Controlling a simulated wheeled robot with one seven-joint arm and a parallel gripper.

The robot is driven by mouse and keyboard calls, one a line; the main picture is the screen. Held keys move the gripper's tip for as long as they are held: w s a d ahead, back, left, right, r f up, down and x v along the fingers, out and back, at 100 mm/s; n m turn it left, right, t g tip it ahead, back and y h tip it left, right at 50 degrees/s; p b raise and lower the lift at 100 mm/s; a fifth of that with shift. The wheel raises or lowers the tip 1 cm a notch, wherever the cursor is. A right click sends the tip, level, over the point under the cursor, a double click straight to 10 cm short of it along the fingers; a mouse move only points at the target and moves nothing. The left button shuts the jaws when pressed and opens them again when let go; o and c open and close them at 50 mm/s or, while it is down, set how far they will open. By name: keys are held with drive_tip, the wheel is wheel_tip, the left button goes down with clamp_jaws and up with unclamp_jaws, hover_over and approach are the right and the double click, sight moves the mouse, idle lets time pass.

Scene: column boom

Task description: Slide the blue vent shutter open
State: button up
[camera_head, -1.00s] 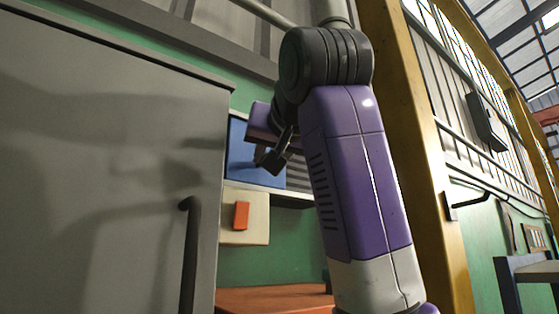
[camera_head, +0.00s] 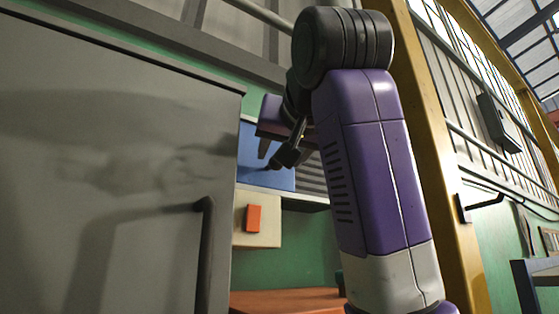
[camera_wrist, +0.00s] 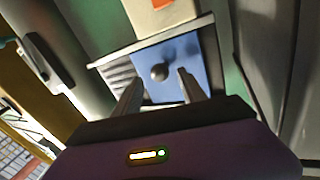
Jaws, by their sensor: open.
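The blue vent shutter (camera_head: 262,178) is a flat panel on the wall, partly hidden by my arm in the head view. In the wrist view the shutter (camera_wrist: 174,82) carries a round grey knob (camera_wrist: 159,72). Dark louvre slats (camera_wrist: 120,78) show beside it in the frame, at left in the wrist view. My gripper (camera_wrist: 156,92) is open, with one finger on each side of the knob as seen from the wrist. I cannot tell whether the fingertips reach past the knob. In the head view my gripper (camera_head: 274,162) is in front of the shutter.
A cream box with an orange switch (camera_head: 253,218) sits below the shutter. A large grey cabinet (camera_head: 100,170) with a dark handle (camera_head: 203,255) stands close on the left. A yellow column (camera_head: 445,170) rises on the right. An orange-brown surface (camera_head: 285,300) lies below.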

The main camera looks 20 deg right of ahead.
drive_tip(key=s+b, duration=0.1)
drive_tip(key=s, duration=0.4)
drive_tip(key=shift+s+a+b, duration=0.15)
drive_tip(key=shift+s+b, duration=0.2)
